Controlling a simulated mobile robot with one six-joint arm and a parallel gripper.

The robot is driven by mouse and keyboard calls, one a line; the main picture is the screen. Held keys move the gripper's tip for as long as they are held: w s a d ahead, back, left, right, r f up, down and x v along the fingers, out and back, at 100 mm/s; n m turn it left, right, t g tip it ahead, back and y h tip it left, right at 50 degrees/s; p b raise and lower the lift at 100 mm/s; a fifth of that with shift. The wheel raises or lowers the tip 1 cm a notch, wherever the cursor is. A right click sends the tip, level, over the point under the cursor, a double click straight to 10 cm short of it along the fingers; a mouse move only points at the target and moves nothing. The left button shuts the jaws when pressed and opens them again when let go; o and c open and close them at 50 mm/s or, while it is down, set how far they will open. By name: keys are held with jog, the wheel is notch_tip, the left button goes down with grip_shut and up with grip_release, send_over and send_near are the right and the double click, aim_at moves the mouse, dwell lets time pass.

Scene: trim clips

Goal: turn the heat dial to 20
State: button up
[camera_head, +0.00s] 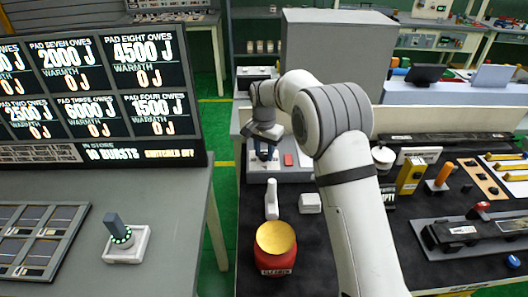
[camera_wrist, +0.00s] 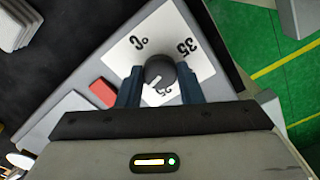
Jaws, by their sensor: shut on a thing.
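The heat dial is a dark round knob (camera_wrist: 159,69) on a white plate (camera_wrist: 187,45) in the wrist view. The plate carries the marks "0°" and "35", and a further number near the knob is partly covered. A short white line shows at the knob's lower left; I cannot tell which value it points to. My gripper (camera_wrist: 160,77) has its two blue fingers on either side of the knob, shut on it. In the head view my gripper (camera_head: 264,152) reaches down over the light panel at the bench's far left corner, and the knob is hidden there.
A red block (camera_wrist: 103,92) lies beside the plate, also seen in the head view (camera_head: 288,159). A grey cabinet (camera_head: 335,55) rises behind.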

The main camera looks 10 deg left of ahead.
aim_at(264, 154)
jog(key=shift+w+r+m, duration=0.1)
jog(key=shift+r+m, duration=0.1)
jog(key=shift+m, duration=1.2)
jog(key=o, duration=1)
jog(key=shift+f, duration=0.15)
jog(key=shift+c, duration=0.2)
notch_tip(264, 154, up, 7)
jog(key=shift+f+b, duration=0.1)
jog(key=shift+b, duration=0.4)
jog(key=shift+d+r, duration=0.1)
jog(key=shift+r, duration=0.45)
